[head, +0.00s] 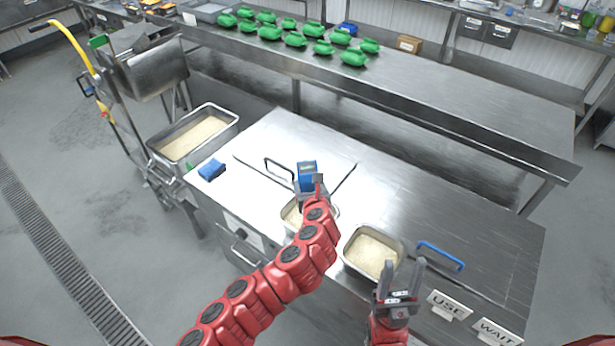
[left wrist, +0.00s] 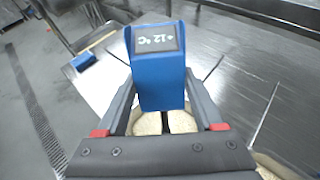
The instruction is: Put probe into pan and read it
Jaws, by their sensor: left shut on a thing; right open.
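My left gripper (head: 314,186) is shut on the blue probe (head: 307,170) and holds it upright over a rice pan (head: 283,211). In the left wrist view the probe (left wrist: 160,85) sits between the fingers, its screen appearing to read +12 °C. Its dark stem points down at the rice; whether the tip is in the rice I cannot tell. My arm hides part of this pan. A second rice pan (head: 403,244) stands to the right. My right gripper (head: 402,272) is open and empty beside that pan's near right corner.
A large rice pan (head: 233,119) stands on a cart at the left. A blue block (head: 211,169) lies on the counter's left end. A blue handle (head: 440,256) and USE (head: 449,304) and WAIT (head: 496,330) signs are at the right.

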